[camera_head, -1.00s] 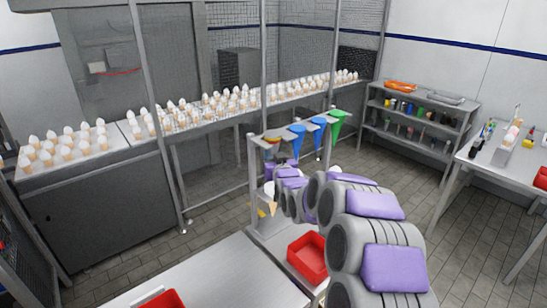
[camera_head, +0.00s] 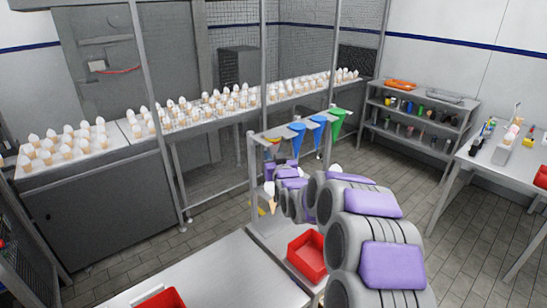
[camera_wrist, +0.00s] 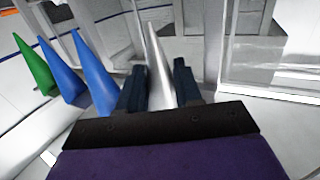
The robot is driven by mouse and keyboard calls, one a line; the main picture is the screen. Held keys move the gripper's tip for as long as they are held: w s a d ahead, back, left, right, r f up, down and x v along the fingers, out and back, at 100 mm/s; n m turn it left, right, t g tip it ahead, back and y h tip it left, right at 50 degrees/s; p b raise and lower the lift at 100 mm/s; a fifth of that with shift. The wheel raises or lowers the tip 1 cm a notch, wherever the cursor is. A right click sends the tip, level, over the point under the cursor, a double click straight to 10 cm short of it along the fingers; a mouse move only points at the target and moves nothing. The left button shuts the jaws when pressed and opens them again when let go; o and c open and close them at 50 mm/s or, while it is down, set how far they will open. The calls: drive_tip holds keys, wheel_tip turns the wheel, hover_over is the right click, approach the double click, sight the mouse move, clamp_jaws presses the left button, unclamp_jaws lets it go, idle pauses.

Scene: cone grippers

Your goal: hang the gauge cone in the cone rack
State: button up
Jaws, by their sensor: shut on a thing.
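A silver-grey cone, which I take for the gauge cone (camera_wrist: 157,52), is between the two dark fingers of my gripper (camera_wrist: 158,82) in the wrist view. My gripper is shut on it. Its tip points the same way as those of the hanging cones. The cone rack (camera_head: 262,136) holds two blue cones (camera_head: 297,138) and a green cone (camera_head: 337,124) in the head view. In the wrist view the gauge cone is beside the nearer blue cone (camera_wrist: 95,75), apart from it. My arm hides much of the gripper in the head view; whether the cone touches the rack is unclear.
A small reddish-yellow patch (camera_head: 273,139) shows at the rack's left end. A pale cone-shaped thing (camera_head: 272,202) shows below. A red bin (camera_head: 307,258) stands under my arm. A counter (camera_head: 230,104) with many ice-cream cones runs behind posts. The front metal table (camera_head: 220,275) is largely bare.

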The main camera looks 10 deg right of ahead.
drive_tip(key=shift+f, duration=0.1)
idle(0.4)
drive_tip(key=o, duration=1.4)
drive_tip(key=shift+c, duration=0.2)
drive_tip(key=s+d+b, duration=0.2)
drive_tip(key=s+d, duration=0.2)
drive_tip(key=s, duration=0.3)
drive_tip(key=shift+s+d, duration=0.3)
drive_tip(key=shift+s, duration=0.1)
idle(0.5)
drive_tip(key=s+a+f+g, duration=0.1)
drive_tip(key=s+g, duration=0.5)
drive_tip(key=s, duration=1.2)
drive_tip(key=s+a+f+g, duration=0.2)
drive_tip(key=s+f+g, duration=0.2)
drive_tip(key=s, duration=1.4)
drive_tip(key=s+a+f+m+g+h, duration=0.1)
drive_tip(key=s+f+g, duration=0.2)
drive_tip(key=s+g, duration=0.6)
drive_tip(key=s, duration=0.9)
drive_tip(key=shift+a+f, duration=0.2)
drive_tip(key=shift+a, duration=0.2)
